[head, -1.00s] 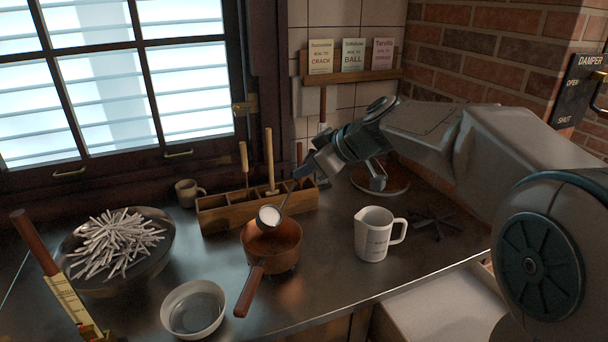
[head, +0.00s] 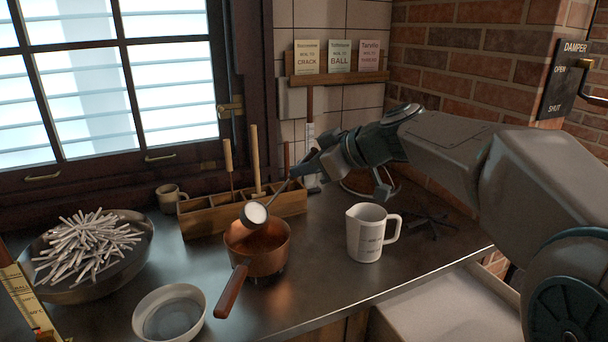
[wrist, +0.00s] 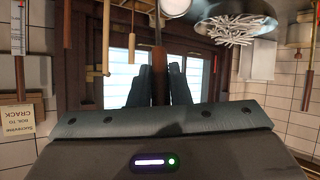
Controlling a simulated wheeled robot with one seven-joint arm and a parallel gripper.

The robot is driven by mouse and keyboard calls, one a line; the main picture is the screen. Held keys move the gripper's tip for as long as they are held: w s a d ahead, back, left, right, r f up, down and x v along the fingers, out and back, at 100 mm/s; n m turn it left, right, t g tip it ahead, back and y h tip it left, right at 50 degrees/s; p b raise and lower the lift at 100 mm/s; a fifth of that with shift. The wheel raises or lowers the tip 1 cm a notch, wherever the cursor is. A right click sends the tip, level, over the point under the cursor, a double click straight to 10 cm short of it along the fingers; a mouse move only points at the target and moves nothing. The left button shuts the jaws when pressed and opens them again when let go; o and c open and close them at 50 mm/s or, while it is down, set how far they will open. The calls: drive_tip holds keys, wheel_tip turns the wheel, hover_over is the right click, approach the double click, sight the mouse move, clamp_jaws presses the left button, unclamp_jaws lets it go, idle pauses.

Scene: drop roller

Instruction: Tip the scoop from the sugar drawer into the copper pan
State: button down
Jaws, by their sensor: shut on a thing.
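My gripper (head: 312,166) is shut on the dark handle of the scoop (head: 255,214); the handle also shows between the fingers in the wrist view (wrist: 160,75). The scoop's round bowl holds something white and hangs tilted over the back rim of the copper pan (head: 258,256). I cannot tell whether it touches the pan. The pan sits on the counter, its brown handle toward the front. No white heap shows in the visible part of the pan. An open drawer (head: 440,310) with a pale inside shows at the lower right.
A white measuring jug (head: 368,234) stands right of the pan. A white bowl (head: 168,312) stands front left, and a wide metal bowl of white sticks (head: 130,255) farther left. A wooden tool box (head: 200,222) and a mug (head: 170,196) stand behind. Counter between pan and jug is clear.

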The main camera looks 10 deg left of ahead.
drive_tip(key=s+d+f+t+y+b, duration=0.1)
drive_tip(key=f+b, duration=0.4)
drive_tip(key=b, duration=1.1)
drive_tip(key=s+d+f+t+y+b, duration=0.2)
drive_tip(key=d+f+y+b, duration=0.2)
drive_tip(key=b, duration=1.3)
drive_tip(key=shift+s+d+f+n+y, duration=0.15)
drive_tip(key=shift+d+f+n+y, duration=0.3)
drive_tip(key=shift+y, duration=0.45)
drive_tip(key=shift+a+f, duration=0.1)
idle(0.5)
drive_tip(key=r+p, duration=0.1)
drive_tip(key=p, duration=0.2)
drive_tip(key=r+h+p, duration=0.1)
drive_tip(key=p, duration=0.2)
drive_tip(key=a+r+g+h+p, duration=0.1)
drive_tip(key=r+p, duration=0.1)
drive_tip(key=p, duration=0.1)
drive_tip(key=shift+w+a+m, duration=0.1)
drive_tip(key=shift+w+m, duration=0.15)
drive_tip(key=shift+w, duration=0.1)
drive_tip(key=shift+w+h+p, duration=0.1)
drive_tip(key=shift+h+p, duration=0.2)
